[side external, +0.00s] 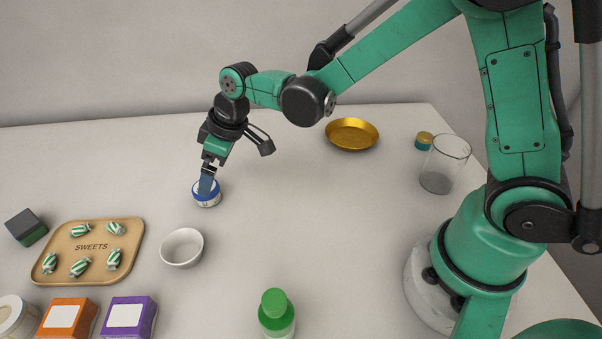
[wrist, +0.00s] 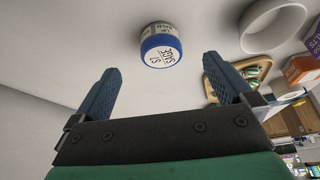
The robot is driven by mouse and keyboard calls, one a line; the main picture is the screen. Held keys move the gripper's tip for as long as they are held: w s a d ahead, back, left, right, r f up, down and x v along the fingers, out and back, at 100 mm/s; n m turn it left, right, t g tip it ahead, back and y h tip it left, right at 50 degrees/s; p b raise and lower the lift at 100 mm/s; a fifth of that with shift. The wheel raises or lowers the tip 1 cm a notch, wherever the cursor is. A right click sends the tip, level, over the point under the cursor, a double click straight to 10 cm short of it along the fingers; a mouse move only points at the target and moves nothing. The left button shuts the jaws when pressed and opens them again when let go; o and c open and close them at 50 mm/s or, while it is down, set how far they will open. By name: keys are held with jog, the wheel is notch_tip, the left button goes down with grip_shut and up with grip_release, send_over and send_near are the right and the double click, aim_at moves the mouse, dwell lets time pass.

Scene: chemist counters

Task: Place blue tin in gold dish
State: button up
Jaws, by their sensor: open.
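The blue tin (side external: 207,196), a small round tin with a blue rim and a white lettered label, sits on the counter left of centre. In the wrist view the tin (wrist: 160,47) lies beyond and between the fingertips, apart from them. My gripper (side external: 207,183) is open and empty over the tin, pointing down; its blue fingers (wrist: 170,80) stand wide apart in the wrist view. In the side view a finger hides part of the tin's top. The gold dish (side external: 352,134) stands empty at the back, right of the tin.
A white bowl (side external: 182,248) stands in front of the tin. A sweets tray (side external: 134,232), orange box (side external: 67,317), purple box (side external: 128,317) and green-capped bottle (side external: 276,315) are nearer the front. A glass beaker (side external: 444,165) and small jar (side external: 424,141) stand right of the dish. The counter between tin and dish is clear.

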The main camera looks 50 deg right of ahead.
aim_at(214, 198)
jog(key=shift+x, duration=3)
jog(key=c, duration=1.5)
